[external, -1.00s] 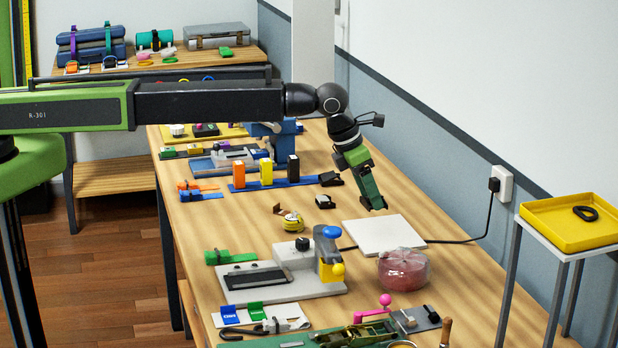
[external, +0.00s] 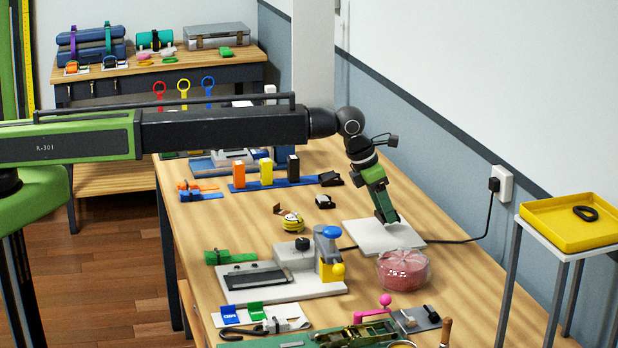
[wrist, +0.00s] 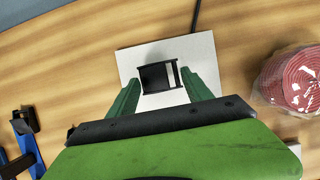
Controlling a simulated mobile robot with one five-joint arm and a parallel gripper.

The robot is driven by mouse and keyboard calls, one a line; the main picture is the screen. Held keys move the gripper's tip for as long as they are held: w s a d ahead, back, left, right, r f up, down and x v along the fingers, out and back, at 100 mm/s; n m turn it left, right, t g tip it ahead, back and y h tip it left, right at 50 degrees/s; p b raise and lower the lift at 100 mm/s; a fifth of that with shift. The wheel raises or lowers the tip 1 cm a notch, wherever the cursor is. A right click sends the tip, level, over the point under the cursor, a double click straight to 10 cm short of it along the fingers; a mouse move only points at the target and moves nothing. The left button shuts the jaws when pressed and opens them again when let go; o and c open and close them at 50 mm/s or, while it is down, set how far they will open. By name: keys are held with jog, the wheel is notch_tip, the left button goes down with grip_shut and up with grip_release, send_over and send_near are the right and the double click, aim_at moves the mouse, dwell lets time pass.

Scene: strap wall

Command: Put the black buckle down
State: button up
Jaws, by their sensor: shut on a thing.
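My gripper (external: 388,219) is low over the white board (external: 364,236) on the bench, its fingers pointing down. In the wrist view my gripper (wrist: 160,90) has the black buckle (wrist: 157,77) between its two green fingertips and is shut on it. The buckle is a black frame with a pale slot, and it lies over the white board (wrist: 135,60).
A clear wrapped pack of red strap (external: 403,270) stands just in front of the board; it is at the right in the wrist view (wrist: 290,80). A grey-and-yellow press (external: 285,280) stands to the left. A yellow tray (external: 540,230) is at far right.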

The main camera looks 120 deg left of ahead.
aim_at(380, 211)
notch_tip(380, 211, down, 3)
jog(key=shift+f+b, duration=0.1)
jog(key=shift+b, duration=0.75)
jog(key=shift+r, duration=0.3)
jog(key=shift+f, duration=0.1)
jog(key=o, duration=1.4)
jog(key=p+v, duration=1.1)
jog(key=v, duration=0.1)
jog(key=shift+p, duration=0.3)
